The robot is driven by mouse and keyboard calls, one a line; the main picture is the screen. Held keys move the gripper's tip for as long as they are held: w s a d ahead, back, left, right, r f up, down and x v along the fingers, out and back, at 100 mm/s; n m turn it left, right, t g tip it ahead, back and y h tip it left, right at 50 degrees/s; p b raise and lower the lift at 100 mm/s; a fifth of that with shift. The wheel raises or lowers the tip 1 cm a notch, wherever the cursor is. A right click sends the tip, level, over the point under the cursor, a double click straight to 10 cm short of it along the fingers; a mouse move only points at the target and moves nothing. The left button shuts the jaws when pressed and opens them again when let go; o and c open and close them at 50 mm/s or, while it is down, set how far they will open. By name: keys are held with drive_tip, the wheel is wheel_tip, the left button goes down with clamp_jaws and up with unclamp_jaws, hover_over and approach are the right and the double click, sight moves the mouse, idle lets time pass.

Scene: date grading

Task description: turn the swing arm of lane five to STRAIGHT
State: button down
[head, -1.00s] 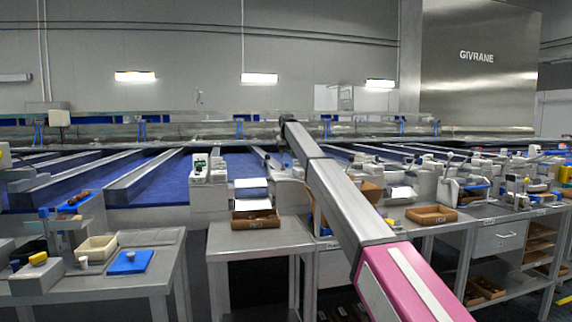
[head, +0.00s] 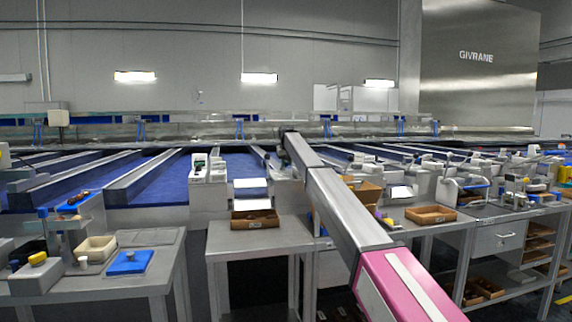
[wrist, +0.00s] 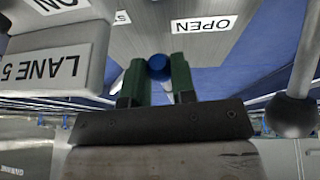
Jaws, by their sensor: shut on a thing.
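In the wrist view, the green fingers of my gripper (wrist: 158,80) are shut on a round blue knob (wrist: 158,66). The knob sits in front of a grey metal surface with a label (wrist: 203,24) that reads OPEN, upside down in this view. A grey block at the left carries a LANE 5 plate (wrist: 50,69), also upside down. The rest of the swing arm under the knob is hidden by my fingers. In the head view my arm reaches over the lane fronts, and my gripper cannot be made out behind it.
A dark ball-ended lever (wrist: 291,114) stands close to the right of my gripper in the wrist view. In the head view, a wooden tray (head: 255,218) lies on the bench left of my arm. Another wooden tray (head: 431,215) lies to the right.

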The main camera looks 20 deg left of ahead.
drive_tip(key=shift+w+d+n+g+y, duration=0.2)
drive_tip(key=shift+w+d+n+y, duration=0.25)
drive_tip(key=shift+n, duration=0.55)
drive_tip(key=shift+w+d+n+g+y, duration=0.25)
drive_tip(key=shift+w+d+n, duration=0.4)
drive_tip(key=shift+n, duration=0.35)
drive_tip(key=shift+s, duration=0.1)
drive_tip(key=c, duration=0.9)
unclamp_jaws()
drive_tip(key=shift+c, duration=0.2)
drive_tip(key=shift+d+r, duration=0.1)
drive_tip(key=shift+r, duration=0.05)
drive_tip(key=v, duration=1)
drive_tip(key=shift+s+r, duration=0.15)
drive_tip(key=shift+r, duration=0.15)
